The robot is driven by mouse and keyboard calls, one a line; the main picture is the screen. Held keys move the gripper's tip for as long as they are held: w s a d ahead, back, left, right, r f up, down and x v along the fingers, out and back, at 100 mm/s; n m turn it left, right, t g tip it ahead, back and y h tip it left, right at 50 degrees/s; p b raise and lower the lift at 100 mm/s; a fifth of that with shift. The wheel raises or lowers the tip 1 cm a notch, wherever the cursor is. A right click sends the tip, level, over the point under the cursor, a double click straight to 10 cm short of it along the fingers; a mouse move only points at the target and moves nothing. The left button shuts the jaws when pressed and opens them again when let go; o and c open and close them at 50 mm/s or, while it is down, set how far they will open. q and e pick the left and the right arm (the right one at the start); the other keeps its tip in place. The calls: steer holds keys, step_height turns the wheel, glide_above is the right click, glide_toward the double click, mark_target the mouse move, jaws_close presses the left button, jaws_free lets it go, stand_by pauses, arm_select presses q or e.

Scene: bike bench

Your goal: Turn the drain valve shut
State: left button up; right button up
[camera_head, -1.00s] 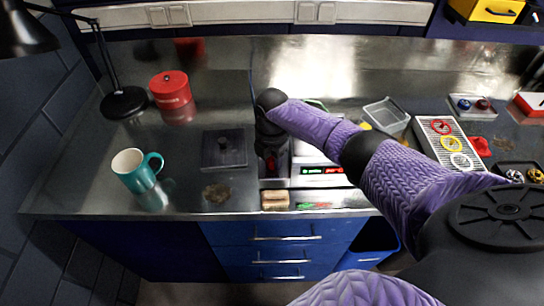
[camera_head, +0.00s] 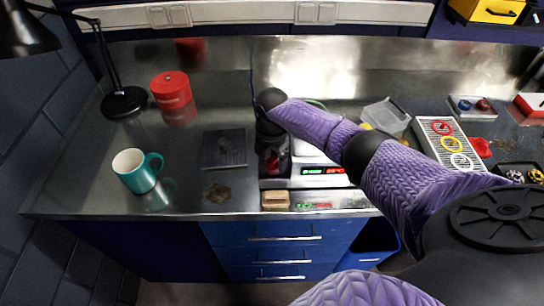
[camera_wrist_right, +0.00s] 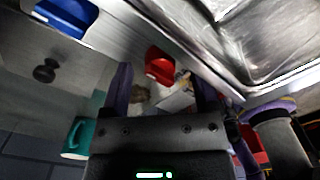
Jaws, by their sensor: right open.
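My right gripper (camera_head: 272,165) points down at the left end of a silver bench unit (camera_head: 325,183) with a lit green and red display; the unit also shows in the right wrist view (camera_wrist_right: 290,90). In the right wrist view its two fingers (camera_wrist_right: 163,92) are spread apart. A red part (camera_wrist_right: 158,65), which looks like the drain valve's handle, shows between and beyond the fingertips, beside the unit. I see no grip on it. In the head view only a bit of red (camera_head: 284,164) shows beside the gripper; the rest is hidden. My left gripper is not in view.
Left of the gripper lie a dark square lid with a knob (camera_head: 224,150) and a brown stain (camera_head: 216,192). A teal mug (camera_head: 137,172) and red canister (camera_head: 171,88) stand farther left. A wooden-looking block (camera_head: 275,200) lies at the front edge. A clear container (camera_head: 386,117) stands right.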

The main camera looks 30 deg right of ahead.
mark_target(272, 158)
step_height(272, 158, up, 10)
steer(key=shift+f+p, duration=0.1)
steer(key=shift+p, duration=0.95)
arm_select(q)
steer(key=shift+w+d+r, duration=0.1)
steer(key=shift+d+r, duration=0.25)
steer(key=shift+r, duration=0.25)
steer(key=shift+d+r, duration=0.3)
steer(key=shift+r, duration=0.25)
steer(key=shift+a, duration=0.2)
arm_select(e)
steer(key=shift+f, duration=0.1)
